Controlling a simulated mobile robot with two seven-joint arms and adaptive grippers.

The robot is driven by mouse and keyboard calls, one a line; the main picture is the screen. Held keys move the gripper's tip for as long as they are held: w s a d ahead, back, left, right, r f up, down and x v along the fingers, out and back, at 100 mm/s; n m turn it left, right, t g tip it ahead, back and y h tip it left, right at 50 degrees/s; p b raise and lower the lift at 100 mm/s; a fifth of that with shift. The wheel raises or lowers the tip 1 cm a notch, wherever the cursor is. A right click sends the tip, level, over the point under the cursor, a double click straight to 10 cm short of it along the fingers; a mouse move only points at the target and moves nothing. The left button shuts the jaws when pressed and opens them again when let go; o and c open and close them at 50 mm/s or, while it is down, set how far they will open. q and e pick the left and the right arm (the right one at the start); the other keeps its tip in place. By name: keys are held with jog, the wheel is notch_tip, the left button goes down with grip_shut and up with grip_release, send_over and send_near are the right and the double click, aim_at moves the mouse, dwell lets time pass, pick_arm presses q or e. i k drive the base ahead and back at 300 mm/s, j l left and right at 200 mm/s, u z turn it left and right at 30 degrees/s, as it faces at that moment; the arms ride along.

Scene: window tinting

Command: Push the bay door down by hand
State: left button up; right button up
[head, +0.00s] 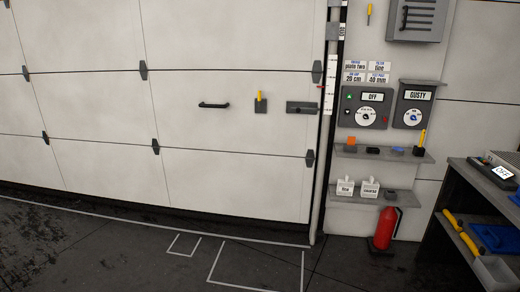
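The bay door (230,60) is a large white panelled door with dark hinges, filling the left and middle of the head view. A dark band runs along its bottom edge, near the floor; I cannot tell whether a gap is there. A black bar handle (214,105) sits on a middle panel. Right of it are a small dark holder with a yellow piece (260,101) and a dark latch plate (302,108) at the door's right edge. A scale with a red mark (328,86) stands beside the door. Neither of my grippers is in view.
Right of the door are a control box reading OFF (364,108), a box reading GUSTY (413,105), small shelves (380,153) and a red fire extinguisher (385,228). A dark workbench (450,200) stands at the right edge. The floor (130,255) before the door is clear, with white lines.

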aim_at(200, 142)
jog(key=i+u, duration=0.4)
jog(key=i, duration=1.2)
jog(key=l, duration=0.05)
